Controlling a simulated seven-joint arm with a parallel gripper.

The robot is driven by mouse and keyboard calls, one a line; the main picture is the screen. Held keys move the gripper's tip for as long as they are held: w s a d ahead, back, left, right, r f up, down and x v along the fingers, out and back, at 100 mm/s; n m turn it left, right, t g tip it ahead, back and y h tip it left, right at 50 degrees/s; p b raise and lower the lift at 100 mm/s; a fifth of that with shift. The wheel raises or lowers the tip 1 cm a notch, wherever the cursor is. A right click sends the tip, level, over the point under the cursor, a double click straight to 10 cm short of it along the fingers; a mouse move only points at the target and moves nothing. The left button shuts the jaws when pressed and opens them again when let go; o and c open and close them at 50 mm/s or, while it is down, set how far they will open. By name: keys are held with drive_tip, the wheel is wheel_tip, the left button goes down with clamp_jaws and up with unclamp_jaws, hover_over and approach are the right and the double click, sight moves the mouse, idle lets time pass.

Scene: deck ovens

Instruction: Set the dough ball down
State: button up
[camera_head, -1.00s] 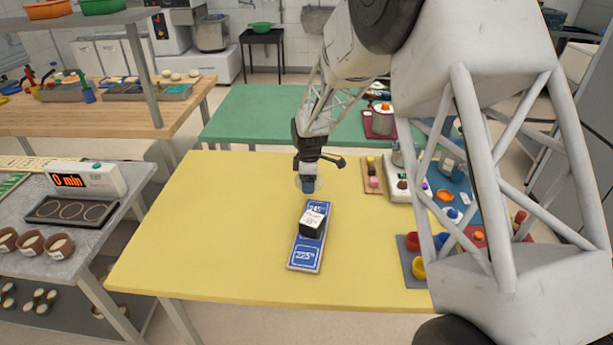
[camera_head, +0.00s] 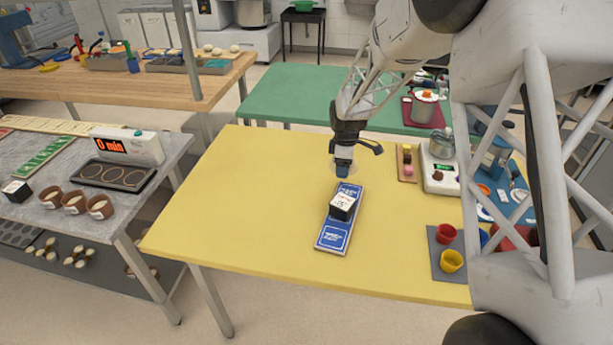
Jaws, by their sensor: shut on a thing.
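My gripper (camera_head: 343,170) points down over the far middle of the yellow table (camera_head: 230,205), just behind the blue board. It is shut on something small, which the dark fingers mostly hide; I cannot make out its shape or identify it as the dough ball. A faint, pale round outline shows around the fingertips; I cannot tell whether it is a clear dish. Contact with the table cannot be told. Pale dough balls (camera_head: 208,47) sit far off on the wooden table (camera_head: 130,80).
A blue board (camera_head: 334,236) with a black-and-white cube (camera_head: 342,205) lies in front of my gripper. To the right are a narrow wooden tray (camera_head: 407,178), a white scale (camera_head: 440,181), and red (camera_head: 446,233) and yellow (camera_head: 452,261) cups. The yellow table's left half is clear.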

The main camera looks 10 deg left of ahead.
drive_tip(key=shift+s+a, duration=0.1)
drive_tip(key=s+a, duration=0.3)
drive_tip(key=s, duration=0.1)
drive_tip(key=s+a+n, duration=0.1)
drive_tip(key=s+a, duration=0.3)
drive_tip(key=s, duration=0.1)
drive_tip(key=s+a+n, duration=0.1)
drive_tip(key=s+a, duration=0.3)
drive_tip(key=shift+s+a+r, duration=0.25)
drive_tip(key=shift+s+r, duration=0.05)
drive_tip(key=shift+s, duration=0.05)
drive_tip(key=s+a, duration=0.2)
drive_tip(key=s, duration=0.2)
drive_tip(key=s+a+n, duration=0.1)
drive_tip(key=s+a, duration=0.1)
drive_tip(key=s, duration=0.3)
drive_tip(key=s+a+n, duration=0.1)
drive_tip(key=s+a, duration=0.1)
drive_tip(key=s, duration=0.2)
drive_tip(key=shift+s+f, duration=0.1)
drive_tip(key=shift+s, duration=0.25)
drive_tip(key=shift+s+a, duration=0.25)
drive_tip(key=shift+s, duration=0.4)
drive_tip(key=shift+w, duration=0.1)
